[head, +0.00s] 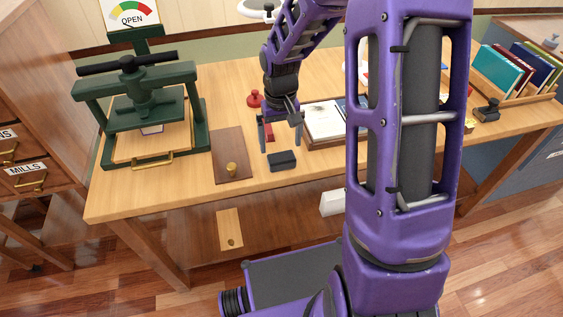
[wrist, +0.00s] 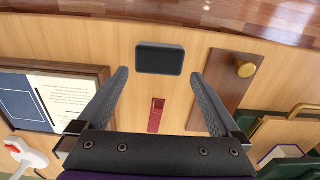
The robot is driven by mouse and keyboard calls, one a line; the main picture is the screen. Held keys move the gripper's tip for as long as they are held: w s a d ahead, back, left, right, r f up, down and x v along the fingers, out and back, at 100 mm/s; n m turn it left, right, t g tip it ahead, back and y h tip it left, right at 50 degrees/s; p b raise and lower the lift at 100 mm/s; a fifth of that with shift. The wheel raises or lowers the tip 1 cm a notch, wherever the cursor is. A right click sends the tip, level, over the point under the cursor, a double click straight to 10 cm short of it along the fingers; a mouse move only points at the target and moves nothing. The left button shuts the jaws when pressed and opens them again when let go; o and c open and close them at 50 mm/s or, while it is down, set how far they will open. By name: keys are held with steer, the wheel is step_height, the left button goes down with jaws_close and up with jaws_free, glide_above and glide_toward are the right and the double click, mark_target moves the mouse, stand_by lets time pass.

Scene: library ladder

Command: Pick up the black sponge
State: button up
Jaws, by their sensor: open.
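The black sponge (head: 282,161) is a small dark rounded block lying flat near the front edge of the wooden table. In the wrist view the sponge (wrist: 160,58) lies centred beyond my fingertips, with bare wood around it. My gripper (head: 280,146) hangs pointing down, just behind the sponge in the head view. In the wrist view my gripper (wrist: 159,76) is open, its two grey fingers spread wider than the sponge, with nothing held between them.
A brown board with a brass knob (head: 231,168) lies left of the sponge, beside a green press (head: 150,110). A red strip (wrist: 156,115) lies behind the sponge. A tray with papers (head: 325,122) is to the right. Bare table lies in front of the sponge.

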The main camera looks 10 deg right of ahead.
mark_target(282, 156)
steer(key=shift+s+f+b, duration=0.2)
steer(key=shift+f+b, duration=0.3)
steer(key=shift+f, duration=2.5)
steer(key=c, duration=1)
steer(key=shift+r+p, duration=0.9)
steer(key=shift+r, duration=4.15)
